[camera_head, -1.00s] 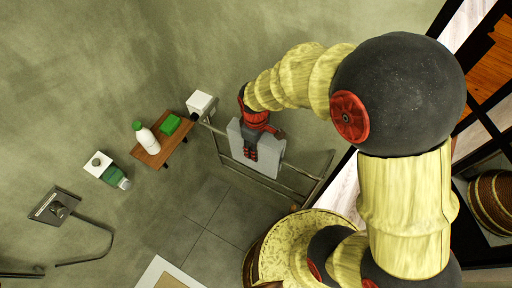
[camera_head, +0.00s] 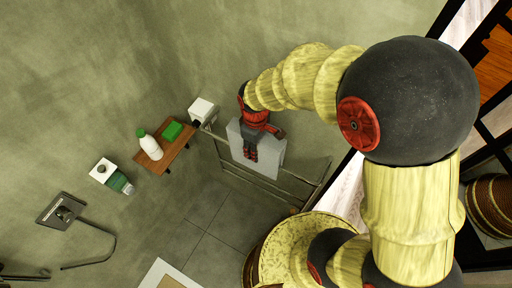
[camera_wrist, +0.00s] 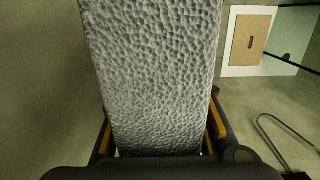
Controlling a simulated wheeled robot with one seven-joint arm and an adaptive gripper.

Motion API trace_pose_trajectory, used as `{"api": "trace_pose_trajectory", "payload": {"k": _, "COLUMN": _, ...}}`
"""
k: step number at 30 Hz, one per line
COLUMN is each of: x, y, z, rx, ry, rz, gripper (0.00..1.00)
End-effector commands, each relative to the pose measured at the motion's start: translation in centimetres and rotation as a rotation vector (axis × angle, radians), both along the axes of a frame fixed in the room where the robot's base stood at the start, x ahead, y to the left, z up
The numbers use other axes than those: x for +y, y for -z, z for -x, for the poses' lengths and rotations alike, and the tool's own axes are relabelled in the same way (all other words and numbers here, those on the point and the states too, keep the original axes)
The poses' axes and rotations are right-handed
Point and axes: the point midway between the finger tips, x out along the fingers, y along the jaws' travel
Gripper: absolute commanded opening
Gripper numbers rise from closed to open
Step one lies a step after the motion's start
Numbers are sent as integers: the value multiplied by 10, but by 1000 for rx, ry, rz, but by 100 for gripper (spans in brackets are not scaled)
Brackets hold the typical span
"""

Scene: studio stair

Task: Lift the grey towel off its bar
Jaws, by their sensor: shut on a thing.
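The grey towel (camera_head: 266,160) hangs at the metal rack with its bars (camera_head: 290,190), in the middle of the head view. My gripper (camera_head: 251,152) is over the towel's upper part, fingers pointing down, and is shut on it. In the wrist view the towel (camera_wrist: 155,70) fills the middle as a broad, dimpled grey strip between the two fingers of my gripper (camera_wrist: 160,150). The stretch of bar under the towel is hidden, so I cannot tell whether the towel touches it.
A wooden shelf (camera_head: 152,166) on the wall holds a white bottle (camera_head: 150,146) with a green cap and a green block (camera_head: 172,131). A white box (camera_head: 202,110) is mounted near the rack's left end.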

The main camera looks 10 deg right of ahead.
Motion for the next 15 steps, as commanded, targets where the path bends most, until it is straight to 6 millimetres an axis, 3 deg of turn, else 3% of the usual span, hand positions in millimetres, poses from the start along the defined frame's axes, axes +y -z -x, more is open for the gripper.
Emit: {"api": "trace_pose_trajectory", "payload": {"k": 15, "x": 0, "y": -46, "z": -1, "rx": -2, "ry": 0, "rz": -1, "gripper": 2}}
